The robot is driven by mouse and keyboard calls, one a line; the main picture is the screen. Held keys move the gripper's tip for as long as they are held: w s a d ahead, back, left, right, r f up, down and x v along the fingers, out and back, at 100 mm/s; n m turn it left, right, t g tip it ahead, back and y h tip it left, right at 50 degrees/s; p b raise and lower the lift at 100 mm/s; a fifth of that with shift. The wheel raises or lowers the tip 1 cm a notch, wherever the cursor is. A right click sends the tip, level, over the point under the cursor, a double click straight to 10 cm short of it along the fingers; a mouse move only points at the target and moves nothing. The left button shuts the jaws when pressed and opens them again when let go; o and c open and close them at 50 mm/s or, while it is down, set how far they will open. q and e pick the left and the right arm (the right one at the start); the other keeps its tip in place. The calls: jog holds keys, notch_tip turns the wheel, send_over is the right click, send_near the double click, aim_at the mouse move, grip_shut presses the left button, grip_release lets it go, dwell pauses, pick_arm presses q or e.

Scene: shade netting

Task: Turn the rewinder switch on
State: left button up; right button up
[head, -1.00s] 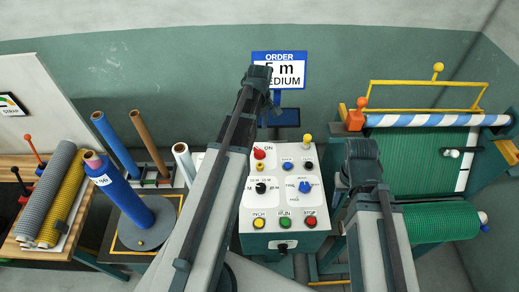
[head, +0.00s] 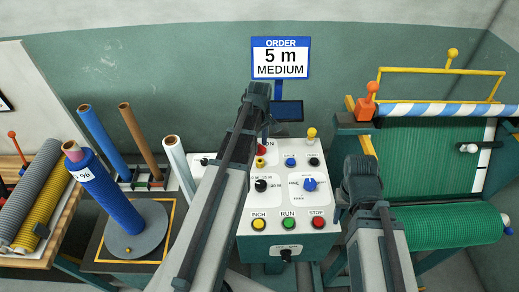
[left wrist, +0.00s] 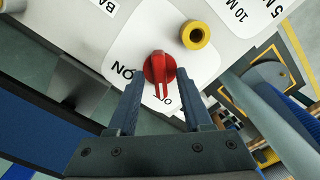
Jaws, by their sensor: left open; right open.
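The rewinder switch is a red rotary knob (left wrist: 158,70) on a white label plate marked ON and, partly hidden, OFF. In the left wrist view its ridge points toward the OFF lettering, between my fingers. My left gripper (left wrist: 160,84) is open, with its fingertips on either side of the knob's lower part; I cannot tell whether they touch it. In the head view the red knob (head: 262,149) shows just right of my left arm, partly covered by it. My right arm stands at the panel's right; its gripper fingers are hidden.
The control panel (head: 253,208) carries several other knobs and buttons, including a yellow one (left wrist: 196,35) close to the switch. A roll stand with a blue roll (head: 108,195) is left. Green netting (head: 435,160) is right. An order sign (head: 280,58) reads 5 m MEDIUM.

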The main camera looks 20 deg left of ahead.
pick_arm(q)
jog(key=shift+f, duration=0.15)
jog(key=shift+c, duration=0.3)
grip_shut()
jog(key=shift+m, duration=0.3)
jog(key=m, duration=0.3)
jog(key=shift+m, duration=0.3)
jog(key=m, duration=0.4)
jog(key=shift+m, duration=0.3)
jog(key=m, duration=0.4)
jog(key=shift+m, duration=2.5)
